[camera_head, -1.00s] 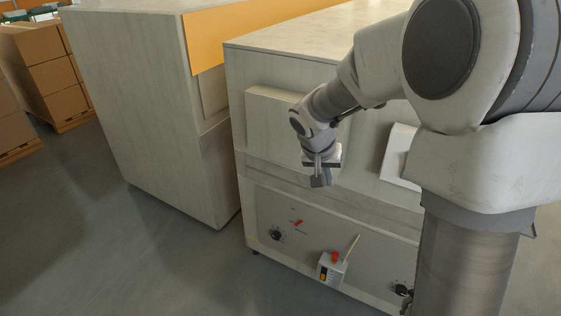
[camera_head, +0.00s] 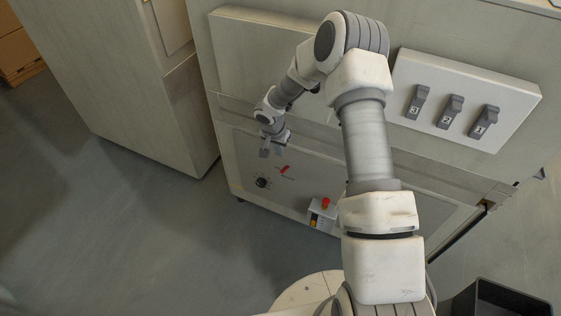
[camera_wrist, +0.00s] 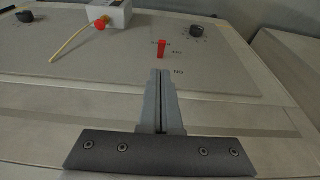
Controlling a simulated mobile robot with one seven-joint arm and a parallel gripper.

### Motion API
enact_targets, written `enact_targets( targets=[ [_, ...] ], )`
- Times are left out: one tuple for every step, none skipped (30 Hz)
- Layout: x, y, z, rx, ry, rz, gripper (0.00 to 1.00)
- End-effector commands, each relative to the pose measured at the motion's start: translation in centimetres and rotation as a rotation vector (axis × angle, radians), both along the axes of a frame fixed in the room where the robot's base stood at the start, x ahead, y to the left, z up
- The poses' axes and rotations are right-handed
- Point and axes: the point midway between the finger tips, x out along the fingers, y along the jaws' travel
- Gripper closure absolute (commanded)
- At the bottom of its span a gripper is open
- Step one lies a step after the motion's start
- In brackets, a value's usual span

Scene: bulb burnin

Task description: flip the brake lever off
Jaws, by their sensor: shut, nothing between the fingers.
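A small red lever (camera_head: 284,169), which I take for the brake lever, is on the lower front panel of the pale cabinet. In the wrist view the red lever (camera_wrist: 161,48) stands just past my fingertips, with small lettering beside it; one mark nearer the fingers seems to read ON. My gripper (camera_head: 271,152) is shut and empty, above and slightly left of the lever in the head view. In the wrist view my closed fingers (camera_wrist: 161,73) point at the lever with a small gap in the picture. I cannot tell the depth between them.
A black knob (camera_head: 262,182) sits left of the lever. A white box (camera_head: 322,213) with a red knob is to its right; the wrist view shows a thin yellow stick (camera_wrist: 70,44) there. Grey numbered switches (camera_head: 451,111) are on the upper panel. A black bin (camera_head: 500,300) is lower right.

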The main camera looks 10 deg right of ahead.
Motion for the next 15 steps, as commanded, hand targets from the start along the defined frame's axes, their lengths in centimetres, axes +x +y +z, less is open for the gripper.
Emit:
enact_targets(
  targets=[
    [0.01,0.09,-0.74,0.005,0.001,-0.005,1.0],
    [0.02,0.11,-0.94,0.007,0.001,-0.007,1.0],
    [0.03,0.16,-1.14,0.008,0.002,-0.009,1.0],
    [0.02,0.17,-1.25,0.01,0.002,-0.011,1.0],
    [0.01,0.19,-1.3,0.011,0.002,-0.012,1.0],
    [0.02,0.19,-1.32,0.011,0.002,-0.012,1.0],
    [0.02,0.19,-1.32,0.011,0.002,-0.012,1.0],
    [0.03,0.19,-1.3,0.011,0.002,-0.012,1.0],
    [0.03,0.19,-1.28,0.01,0.001,-0.012,1.0],
    [0.03,0.19,-1.28,0.01,0.001,-0.012,1.0],
    [0.03,0.19,-1.27,0.01,0.001,-0.012,1.0],
    [0.03,0.19,-1.27,0.01,0.001,-0.012,1.0],
    [0.03,0.19,-1.27,0.01,0.001,-0.012,1.0],
    [0.03,0.18,-1.3,0.01,0.001,-0.012,1.0],
    [0.05,0.16,-1.41,0.011,0.002,-0.012,1.0]
  ],
)
